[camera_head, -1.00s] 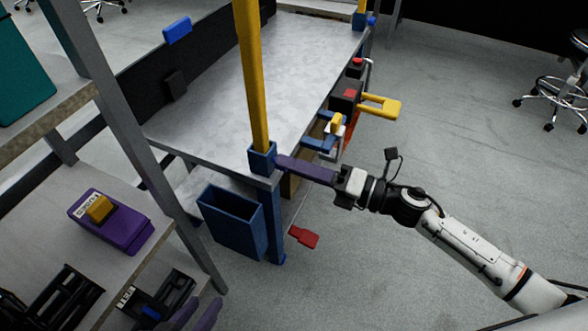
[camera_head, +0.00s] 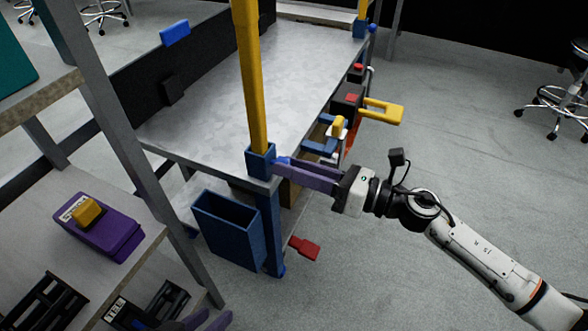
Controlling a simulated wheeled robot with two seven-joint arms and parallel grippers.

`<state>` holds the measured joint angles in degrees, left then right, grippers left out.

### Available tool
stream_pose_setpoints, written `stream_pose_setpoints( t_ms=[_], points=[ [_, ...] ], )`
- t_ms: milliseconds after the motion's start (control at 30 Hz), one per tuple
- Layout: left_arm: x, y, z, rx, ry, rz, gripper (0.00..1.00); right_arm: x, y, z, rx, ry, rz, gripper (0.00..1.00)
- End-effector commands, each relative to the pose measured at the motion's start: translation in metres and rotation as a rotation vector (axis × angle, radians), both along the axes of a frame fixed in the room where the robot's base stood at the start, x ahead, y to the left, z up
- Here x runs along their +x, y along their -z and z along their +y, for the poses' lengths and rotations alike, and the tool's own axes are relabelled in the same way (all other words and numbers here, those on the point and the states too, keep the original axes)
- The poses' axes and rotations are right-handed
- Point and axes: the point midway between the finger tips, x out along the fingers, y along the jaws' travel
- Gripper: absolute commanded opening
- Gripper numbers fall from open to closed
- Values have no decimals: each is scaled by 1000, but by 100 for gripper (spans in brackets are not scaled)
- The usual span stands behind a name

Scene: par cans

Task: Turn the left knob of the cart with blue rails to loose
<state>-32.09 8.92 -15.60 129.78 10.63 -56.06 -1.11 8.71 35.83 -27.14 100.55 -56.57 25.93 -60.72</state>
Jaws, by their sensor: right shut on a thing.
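The cart (camera_head: 250,85) has a grey top, yellow posts and blue corner brackets and legs. A small blue knob (camera_head: 283,161) sits at the bracket of its near corner. My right gripper (camera_head: 282,167) reaches it from the right, its purple fingers shut on the knob and hiding most of it. A similar blue knob (camera_head: 373,28) shows at the far corner. The knob's loose or tight marking cannot be read. My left gripper (camera_head: 207,319) shows only as purple fingertips at the bottom edge, apart and empty.
A blue bin (camera_head: 228,232) hangs below the near corner, with a red pedal (camera_head: 304,247) beside it. A yellow handle (camera_head: 382,110) juts from the cart's right side. A shelf with a purple box (camera_head: 100,228) stands at left.

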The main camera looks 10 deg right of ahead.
Motion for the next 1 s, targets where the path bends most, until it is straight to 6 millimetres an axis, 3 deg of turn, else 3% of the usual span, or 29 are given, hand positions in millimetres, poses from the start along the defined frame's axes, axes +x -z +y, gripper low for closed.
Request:
stream_pose_setpoints(
  t_ms=[400, 433, 533, 833, 1000],
  points=[
    [0, 0, -1, 0, 3, 0, 31, 0, 1, -1, -7, 0, -5, 4],
    [0, 0, -1, 0, 3, 0, 31, 0, 1, -1, -7, 0, -5, 29],
    [0, 0, -1, 0, 3, 0, 31, 0, 0, -1, -6, 0, -4, 45],
    [0, 0, -1, 0, 3, 0, 31, -1, 0, -1, -5, 0, -4, 45],
    [1, -1, 0, 0, 2, -1, 31, -11, 2, -15, -5, 2, -2, 45]
  ],
)
